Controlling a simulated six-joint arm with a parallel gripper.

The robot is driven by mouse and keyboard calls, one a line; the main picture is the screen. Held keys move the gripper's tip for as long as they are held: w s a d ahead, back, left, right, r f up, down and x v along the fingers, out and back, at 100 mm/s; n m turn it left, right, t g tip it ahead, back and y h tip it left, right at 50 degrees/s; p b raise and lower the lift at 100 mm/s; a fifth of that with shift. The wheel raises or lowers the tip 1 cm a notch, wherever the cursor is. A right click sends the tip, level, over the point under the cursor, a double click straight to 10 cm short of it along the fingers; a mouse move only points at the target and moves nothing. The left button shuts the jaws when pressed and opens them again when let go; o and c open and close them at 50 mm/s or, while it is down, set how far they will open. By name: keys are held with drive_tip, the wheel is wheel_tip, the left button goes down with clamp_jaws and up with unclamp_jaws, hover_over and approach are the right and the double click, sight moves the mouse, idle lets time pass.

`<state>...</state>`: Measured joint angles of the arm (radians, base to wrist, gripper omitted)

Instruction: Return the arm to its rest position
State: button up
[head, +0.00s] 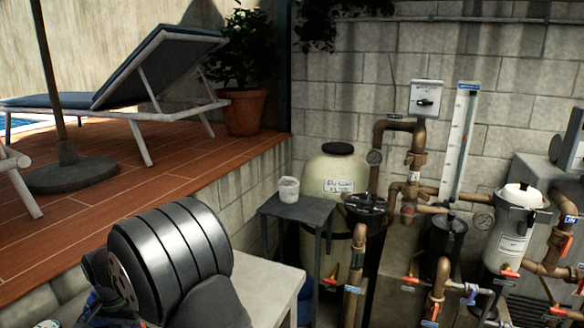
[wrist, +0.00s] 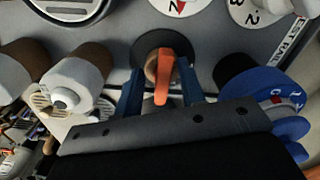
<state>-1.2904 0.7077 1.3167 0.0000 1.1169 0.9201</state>
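My gripper (wrist: 161,66) shows in the wrist view with two blue fingers spread apart. An orange lever handle (wrist: 164,80) on a round brass-coloured fitting lies between the fingers. Gaps seem to show beside the lever, so the fingers do not look closed on it; contact with the fitting is hard to tell. In the head view, my arm's large dark joint fills the lower left, and the gripper is out of sight.
In the wrist view, a grey panel carries a white knob (wrist: 75,85) to the left and a blue wheel (wrist: 262,88) to the right. In the head view, pipes, a filter tank (head: 338,178), a small table (head: 298,209) and a deck (head: 120,210) surround the arm.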

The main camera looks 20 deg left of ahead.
drive_tip(key=shift+d+n, duration=0.1)
drive_tip(key=shift+n, duration=0.9)
